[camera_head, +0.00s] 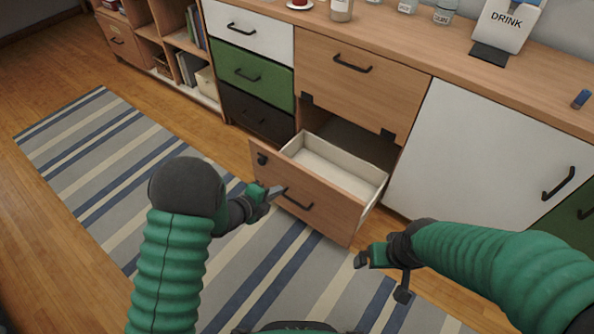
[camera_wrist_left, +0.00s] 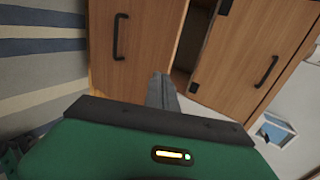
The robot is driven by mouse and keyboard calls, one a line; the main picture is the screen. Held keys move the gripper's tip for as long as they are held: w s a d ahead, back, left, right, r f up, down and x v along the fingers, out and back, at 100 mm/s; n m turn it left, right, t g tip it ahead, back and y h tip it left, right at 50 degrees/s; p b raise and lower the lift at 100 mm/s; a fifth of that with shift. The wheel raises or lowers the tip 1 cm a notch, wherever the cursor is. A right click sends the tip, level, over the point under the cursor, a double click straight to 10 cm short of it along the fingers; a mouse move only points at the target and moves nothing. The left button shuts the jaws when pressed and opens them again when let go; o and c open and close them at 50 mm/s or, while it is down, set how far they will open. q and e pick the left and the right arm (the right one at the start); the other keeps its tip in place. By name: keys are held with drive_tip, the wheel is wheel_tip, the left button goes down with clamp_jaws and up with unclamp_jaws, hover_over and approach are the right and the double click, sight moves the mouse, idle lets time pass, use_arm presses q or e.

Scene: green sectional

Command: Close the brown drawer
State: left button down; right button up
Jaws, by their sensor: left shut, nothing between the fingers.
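The brown drawer (camera_head: 333,212) at the bottom of the cabinet is pulled out, and its white inside is empty. Its front has a black handle (camera_head: 297,199). My left gripper (camera_head: 277,191) is shut and empty, close to the drawer front just left of the handle. I cannot tell whether it touches. In the left wrist view its closed fingers (camera_wrist_left: 164,92) point at the drawer front (camera_wrist_left: 135,60), beside the handle (camera_wrist_left: 120,37).
Above the drawer is a closed brown door (camera_head: 365,85) with a black handle. White (camera_head: 250,35), green (camera_head: 252,76) and black (camera_head: 257,116) drawers stand left, a white door (camera_head: 480,150) right. A striped rug (camera_head: 110,150) covers the floor in front.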

use_arm(q)
drive_tip(key=w+d+f+b, duration=0.2)
drive_tip(key=d, duration=0.1)
drive_tip(key=b, duration=0.4)
approach(304, 173)
drive_tip(key=x, duration=0.6)
drive_tip(key=shift+w+d+f, duration=0.15)
drive_tip(key=shift+d+f, duration=0.1)
drive_tip(key=shift+f, duration=0.05)
drive_tip(key=shift+a, duration=0.35)
use_arm(e)
drive_tip(key=s+x, duration=0.1)
drive_tip(key=x, duration=0.5)
drive_tip(key=shift+s+d+f, duration=0.2)
drive_tip(key=shift+f, duration=0.25)
use_arm(q)
drive_tip(key=shift+d, duration=0.15)
use_arm(e)
drive_tip(key=shift+d, duration=0.1)
